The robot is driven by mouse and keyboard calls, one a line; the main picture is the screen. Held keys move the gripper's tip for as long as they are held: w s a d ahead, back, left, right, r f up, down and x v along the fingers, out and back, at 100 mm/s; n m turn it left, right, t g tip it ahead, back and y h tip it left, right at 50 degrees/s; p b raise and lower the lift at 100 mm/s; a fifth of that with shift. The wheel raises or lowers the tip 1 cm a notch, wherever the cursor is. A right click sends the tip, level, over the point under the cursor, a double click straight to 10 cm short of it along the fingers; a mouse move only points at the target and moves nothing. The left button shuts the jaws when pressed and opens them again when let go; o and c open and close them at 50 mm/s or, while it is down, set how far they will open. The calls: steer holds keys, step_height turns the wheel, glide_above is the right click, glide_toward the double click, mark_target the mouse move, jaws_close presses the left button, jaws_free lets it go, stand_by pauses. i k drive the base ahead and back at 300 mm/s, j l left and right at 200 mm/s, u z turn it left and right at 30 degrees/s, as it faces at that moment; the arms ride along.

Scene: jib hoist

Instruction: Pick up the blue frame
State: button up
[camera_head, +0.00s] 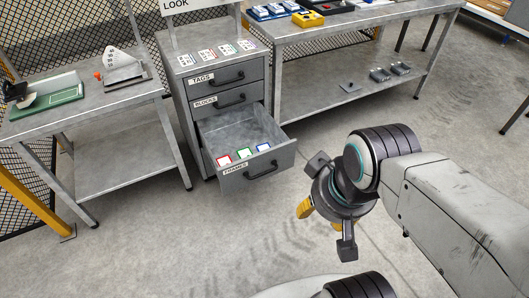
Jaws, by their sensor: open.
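The blue frame (263,148) is a small white piece with a blue edge. It lies in the open bottom drawer (287,154), labelled FRAMES, near its front wall and at the right of a short row. A green frame (243,153) and a red frame (224,160) lie to its left. My gripper (323,214) is outside the drawer, to its right and lower in the picture. It is open with nothing seen between its fingers, which are partly hidden behind its own body.
A metal table (88,105) stands left. A workbench (350,20) with a lower shelf stands right. The floor before the drawer is clear.

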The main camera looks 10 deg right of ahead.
mark_target(266, 145)
steer(key=i+u, duration=0.45)
steer(key=i+l+u, duration=0.1)
steer(key=i+u, duration=0.3)
steer(key=i+l+u, duration=0.2)
steer(key=u, duration=0.25)
steer(key=i+l+u, duration=0.65)
steer(key=l+u, duration=0.2)
